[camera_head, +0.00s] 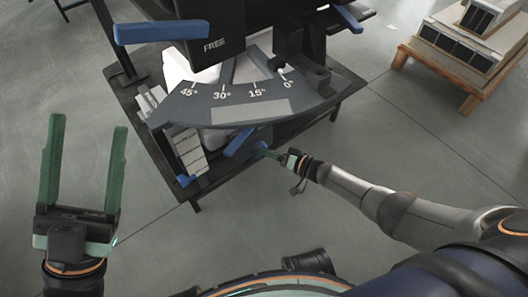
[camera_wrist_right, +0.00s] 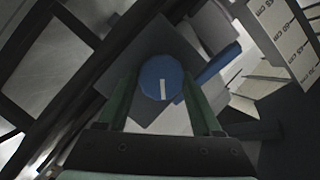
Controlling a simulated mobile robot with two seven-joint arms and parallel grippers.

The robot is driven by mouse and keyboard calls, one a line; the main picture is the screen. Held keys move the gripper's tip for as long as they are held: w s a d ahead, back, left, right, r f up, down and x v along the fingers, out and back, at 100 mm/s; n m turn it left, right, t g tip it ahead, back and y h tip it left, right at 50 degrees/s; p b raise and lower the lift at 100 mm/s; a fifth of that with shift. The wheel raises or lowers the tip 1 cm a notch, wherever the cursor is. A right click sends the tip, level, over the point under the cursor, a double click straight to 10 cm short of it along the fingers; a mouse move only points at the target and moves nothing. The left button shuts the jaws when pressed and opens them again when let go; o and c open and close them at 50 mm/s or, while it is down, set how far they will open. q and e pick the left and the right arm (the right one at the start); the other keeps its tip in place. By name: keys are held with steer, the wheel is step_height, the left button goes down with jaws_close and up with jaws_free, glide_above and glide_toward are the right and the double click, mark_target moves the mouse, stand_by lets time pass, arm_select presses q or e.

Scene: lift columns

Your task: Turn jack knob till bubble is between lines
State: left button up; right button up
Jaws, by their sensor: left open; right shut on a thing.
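The jack knob (camera_wrist_right: 161,80) is a round blue knob with a white line mark, seen in the right wrist view. My right gripper (camera_wrist_right: 163,90) is shut on it, one green finger on each side. In the head view my right gripper (camera_head: 262,149) reaches under the front edge of the grey angle scale (camera_head: 220,101), and the knob is hidden there. My left gripper (camera_head: 85,140) is open and empty over the floor at the left, fingers pointing up in the picture. I cannot make out a bubble or its lines in either view.
A dark table (camera_head: 133,107) carries the machine with the scale and a black housing marked FREE (camera_head: 213,44). Blue handles (camera_head: 160,31) stick out at its sides. A wooden pallet (camera_head: 459,71) with boxes stands at the upper right. Floor around the table is clear.

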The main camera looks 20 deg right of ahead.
arm_select(q)
steer(key=shift+d+f, duration=0.1)
steer(key=shift+f, duration=0.1)
arm_select(e)
steer(key=shift+m, duration=0.4)
steer(key=o, duration=1.4)
steer(key=shift+c, duration=0.2)
arm_select(q)
steer(key=shift+s+a+r+p, duration=0.1)
steer(key=shift+a+r+p, duration=0.1)
steer(key=shift+r+p, duration=1.15)
steer(key=shift+s+a+r+p, duration=0.1)
steer(key=shift+a+r+p, duration=0.1)
steer(key=shift+r+p, duration=1.15)
arm_select(e)
steer(key=v, duration=1.2)
steer(key=shift+d, duration=0.25)
arm_select(q)
steer(key=shift+w+r+n, duration=0.1)
steer(key=shift+r+n, duration=0.2)
arm_select(e)
steer(key=shift+s+f, duration=0.1)
steer(key=shift+s, duration=0.05)
